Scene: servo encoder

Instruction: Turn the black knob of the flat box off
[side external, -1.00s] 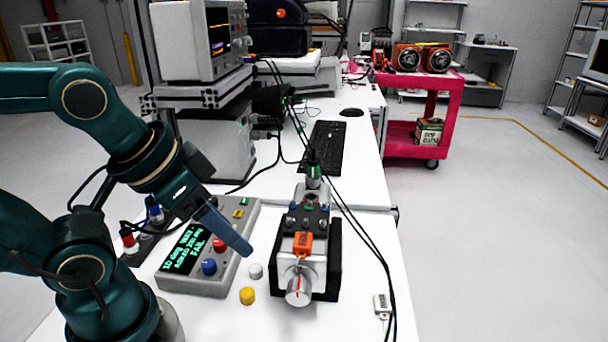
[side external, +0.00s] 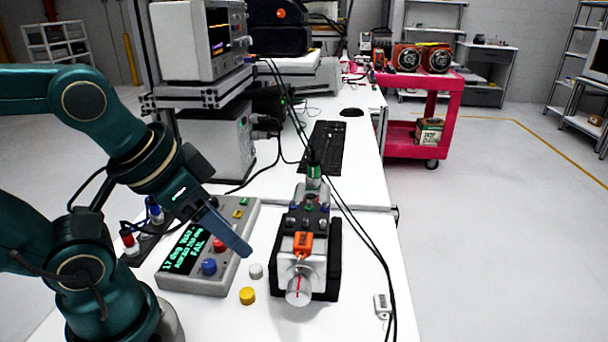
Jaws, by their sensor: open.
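The flat box (side external: 190,287) is a grey console lying on the white bench, left of centre. Its dark display (side external: 186,250) shows green text that includes "FAIL". A blue button (side external: 209,267), a red one (side external: 219,246) and small green and yellow ones show on its top. I cannot make out the black knob; my gripper covers part of the box. My gripper (side external: 243,248) reaches down from the left over the box's right side. Its jaws are open, with one finger mostly seen edge-on and nothing visible between them. I cannot tell whether it touches the box.
A motor fixture (side external: 306,255) with an orange tag and a clear, red-marked disc stands right of the box. A white cap (side external: 256,271) and a yellow cap (side external: 247,296) lie between them. Black cables (side external: 368,240) cross the bench at right. A pillar-light stand (side external: 131,243) is behind my arm.

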